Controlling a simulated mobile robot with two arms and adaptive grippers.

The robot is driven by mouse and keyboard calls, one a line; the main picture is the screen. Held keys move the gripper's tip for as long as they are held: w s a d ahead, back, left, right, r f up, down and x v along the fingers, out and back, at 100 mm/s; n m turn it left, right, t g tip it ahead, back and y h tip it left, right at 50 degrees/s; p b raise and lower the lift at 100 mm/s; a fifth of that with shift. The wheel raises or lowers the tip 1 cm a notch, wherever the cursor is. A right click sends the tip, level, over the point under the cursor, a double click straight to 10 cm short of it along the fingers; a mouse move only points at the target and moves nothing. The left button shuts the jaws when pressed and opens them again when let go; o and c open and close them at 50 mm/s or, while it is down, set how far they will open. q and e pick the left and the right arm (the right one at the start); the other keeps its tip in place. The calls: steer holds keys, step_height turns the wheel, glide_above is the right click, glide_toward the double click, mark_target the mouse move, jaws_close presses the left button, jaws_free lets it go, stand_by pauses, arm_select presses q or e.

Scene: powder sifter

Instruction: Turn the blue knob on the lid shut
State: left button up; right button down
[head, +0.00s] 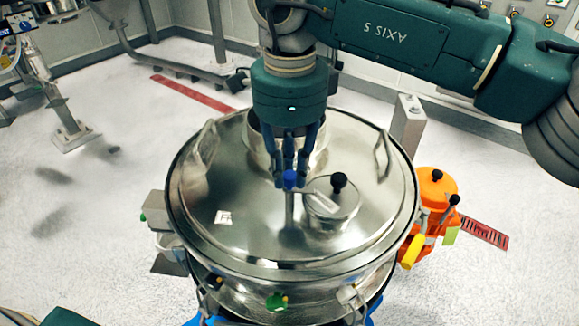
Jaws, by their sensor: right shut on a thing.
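The blue knob (290,179) sits above the shiny metal lid (250,215) of the round sifter, a little right of the lid's middle. My right gripper (291,176) points down over the lid, with its dark blue fingers shut around the knob. The fingers hide part of the knob, and I cannot tell how far it is turned. My left gripper is not in view; only a bit of my left arm shows at the bottom left corner.
A black knob (339,181) stands on a small round cap beside the blue knob. Handles (383,157) rise at the lid's sides. An orange machine (436,190) stands right of the sifter. A grey post (408,122) stands behind its right side. Open floor lies to the left.

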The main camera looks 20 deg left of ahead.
mark_target(290, 176)
steer(key=shift+w+r, duration=0.1)
stand_by(0.5)
steer(key=c, duration=1.6)
jaws_free()
steer(key=shift+o, duration=0.2)
step_height(290, 176, up, 12)
steer(key=shift+s, duration=0.25)
